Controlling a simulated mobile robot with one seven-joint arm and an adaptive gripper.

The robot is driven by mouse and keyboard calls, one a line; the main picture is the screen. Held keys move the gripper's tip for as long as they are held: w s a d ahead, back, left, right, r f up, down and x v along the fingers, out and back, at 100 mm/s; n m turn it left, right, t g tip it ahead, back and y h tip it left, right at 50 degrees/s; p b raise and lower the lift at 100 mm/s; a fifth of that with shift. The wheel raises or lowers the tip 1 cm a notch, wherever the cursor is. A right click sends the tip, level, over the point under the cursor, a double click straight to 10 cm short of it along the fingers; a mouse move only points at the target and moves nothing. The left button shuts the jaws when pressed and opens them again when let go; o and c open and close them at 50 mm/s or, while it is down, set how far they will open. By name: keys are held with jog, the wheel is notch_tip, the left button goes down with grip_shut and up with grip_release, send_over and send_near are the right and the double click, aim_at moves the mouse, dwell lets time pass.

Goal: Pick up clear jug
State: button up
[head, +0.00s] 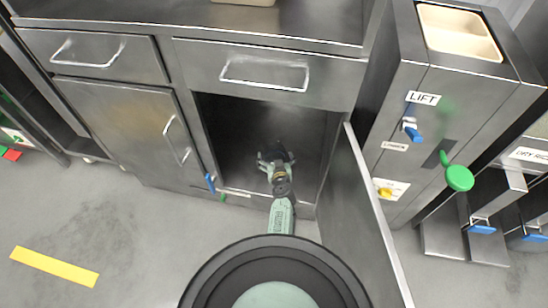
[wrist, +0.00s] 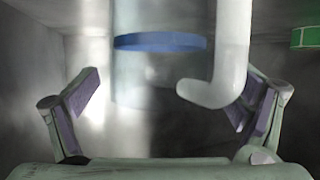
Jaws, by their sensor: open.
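The clear jug (wrist: 145,85) fills the upper middle of the wrist view, with a blue band (wrist: 160,42) around it and a pale handle (wrist: 233,50) on its right side. The handle curves down and ends in a hook toward the left. My gripper (wrist: 172,100) is open, with one finger left of the jug and the other right of the handle. I cannot tell whether either finger touches it. In the head view my gripper (head: 275,154) reaches into the open lower cabinet (head: 225,125). The jug cannot be made out there, and its base is unclear.
The cabinet door (head: 372,215) stands open to the right of my arm. A drawer (head: 270,72) is shut above the opening. A lift unit (head: 395,190) stands to the right. A green thing (wrist: 307,37) shows at the wrist view's right edge.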

jog(key=shift+w+f, duration=0.15)
jog(key=shift+w, duration=0.15)
jog(key=c, duration=1.7)
jog(key=shift+r, duration=0.2)
